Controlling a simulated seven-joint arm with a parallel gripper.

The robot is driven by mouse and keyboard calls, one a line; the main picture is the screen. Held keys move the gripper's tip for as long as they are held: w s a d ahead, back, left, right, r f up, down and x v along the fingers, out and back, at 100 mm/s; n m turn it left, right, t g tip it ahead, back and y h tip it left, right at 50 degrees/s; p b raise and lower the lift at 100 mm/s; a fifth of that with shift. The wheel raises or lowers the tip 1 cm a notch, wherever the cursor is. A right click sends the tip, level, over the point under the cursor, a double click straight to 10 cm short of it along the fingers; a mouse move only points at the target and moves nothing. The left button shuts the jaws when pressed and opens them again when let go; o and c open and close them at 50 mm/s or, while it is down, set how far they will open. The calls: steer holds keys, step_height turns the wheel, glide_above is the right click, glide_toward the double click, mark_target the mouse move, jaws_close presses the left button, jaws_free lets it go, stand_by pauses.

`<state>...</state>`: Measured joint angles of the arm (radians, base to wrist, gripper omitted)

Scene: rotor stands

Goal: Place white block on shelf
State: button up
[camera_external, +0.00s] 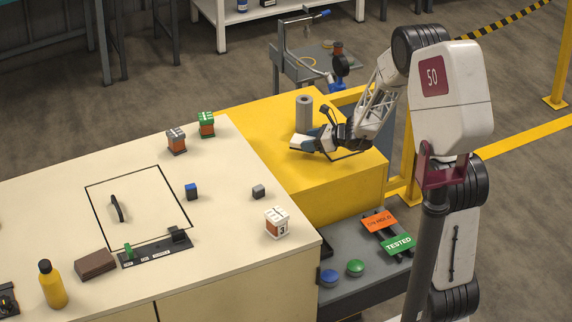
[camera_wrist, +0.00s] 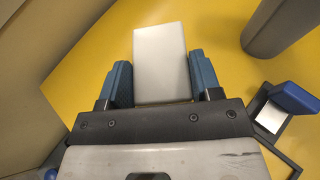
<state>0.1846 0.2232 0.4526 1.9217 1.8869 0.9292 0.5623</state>
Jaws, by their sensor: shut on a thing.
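The white block (camera_wrist: 160,50) is a pale rectangular slab between the two blue fingers of my gripper (camera_wrist: 160,75) in the wrist view. My gripper (camera_external: 316,142) is shut on it. In the external view the white block (camera_external: 300,142) sticks out from the fingers to the left, over the yellow bench top (camera_external: 252,118). I cannot tell whether the block touches that top. A white shelf unit (camera_external: 262,14) stands at the far back; I cannot tell whether it is the task's shelf.
A grey cylinder (camera_external: 304,112) stands on the yellow top close behind my gripper. The cream table (camera_external: 60,185) at left holds several small blocks, a yellow bottle (camera_external: 52,286) and a brown brick (camera_external: 95,264). A grey side ledge (camera_external: 340,290) has green and blue buttons.

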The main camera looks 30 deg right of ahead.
mark_target(306, 137)
steer(key=s, duration=0.4)
steer(key=s+r, duration=0.1)
steer(key=s, duration=0.8)
steer(key=shift+s+a+r, duration=0.1)
steer(key=shift+s+r, duration=0.05)
steer(key=shift+s, duration=0.25)
steer(key=shift+w, duration=0.1)
